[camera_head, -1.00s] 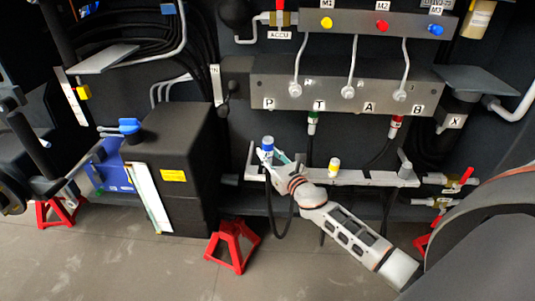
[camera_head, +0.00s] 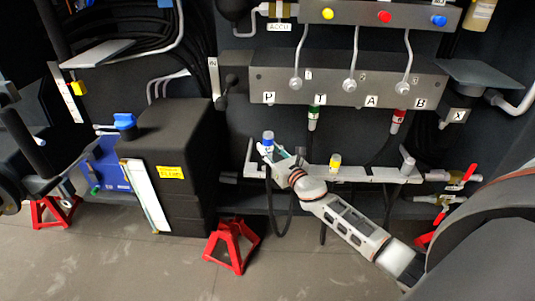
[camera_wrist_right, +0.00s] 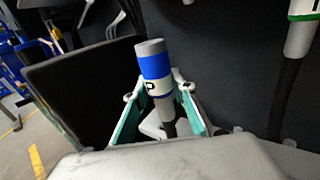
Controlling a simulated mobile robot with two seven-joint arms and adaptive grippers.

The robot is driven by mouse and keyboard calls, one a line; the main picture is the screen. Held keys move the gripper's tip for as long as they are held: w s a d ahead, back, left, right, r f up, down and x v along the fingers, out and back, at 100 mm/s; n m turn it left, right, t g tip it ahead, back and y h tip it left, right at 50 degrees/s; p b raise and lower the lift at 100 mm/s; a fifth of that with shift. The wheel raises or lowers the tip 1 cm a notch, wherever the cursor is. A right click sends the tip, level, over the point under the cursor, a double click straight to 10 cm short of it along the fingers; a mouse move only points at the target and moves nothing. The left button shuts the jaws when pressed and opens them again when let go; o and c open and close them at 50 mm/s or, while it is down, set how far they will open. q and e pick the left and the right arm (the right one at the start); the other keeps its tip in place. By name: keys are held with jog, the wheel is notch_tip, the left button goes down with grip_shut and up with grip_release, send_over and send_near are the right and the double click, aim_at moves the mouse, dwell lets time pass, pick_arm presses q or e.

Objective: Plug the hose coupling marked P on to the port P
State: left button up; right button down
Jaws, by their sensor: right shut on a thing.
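The hose coupling P (camera_head: 267,139) is a grey cylinder with a blue band. It stands upright at the left end of the pale rail. In the right wrist view the coupling (camera_wrist_right: 156,65) shows a P label. My right gripper (camera_head: 270,153) is shut on it; in the right wrist view the green-padded fingers (camera_wrist_right: 157,100) flank it. Whether it touches the rail I cannot tell. Port P lies at the label P (camera_head: 269,97) on the grey valve block (camera_head: 340,84), above the coupling. The port opening is not clear. My left gripper is not in view.
A green-banded coupling (camera_head: 313,117) and a red-banded coupling (camera_head: 397,121) are at the block's underside by T and B. A yellow-banded coupling (camera_head: 335,161) stands on the pale rail (camera_head: 370,174). A black box (camera_head: 180,160) stands to the left.

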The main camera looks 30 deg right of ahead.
jog(key=shift+w+d+b, duration=0.2)
jog(key=shift+w+d, duration=0.2)
jog(key=shift+w, duration=0.2)
jog(key=shift+w+d+b, duration=0.2)
jog(key=shift+w+d, duration=0.15)
jog(key=shift+w, duration=0.2)
pick_arm(q)
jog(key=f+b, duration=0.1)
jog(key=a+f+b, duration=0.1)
jog(key=b, duration=0.1)
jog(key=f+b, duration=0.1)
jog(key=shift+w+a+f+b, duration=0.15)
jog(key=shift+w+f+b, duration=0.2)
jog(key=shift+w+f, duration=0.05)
pick_arm(e)
jog(key=w+d, duration=0.6)
jog(key=w, duration=0.2)
jog(key=shift+w+r, duration=0.15)
jog(key=shift+w, duration=0.25)
pick_arm(q)
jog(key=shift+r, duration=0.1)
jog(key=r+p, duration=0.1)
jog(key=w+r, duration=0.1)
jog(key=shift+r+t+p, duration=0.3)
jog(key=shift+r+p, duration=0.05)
jog(key=shift+p, duration=0.05)
pick_arm(e)
notch_tip(320, 180, up, 2)
jog(key=shift+r, duration=0.1)
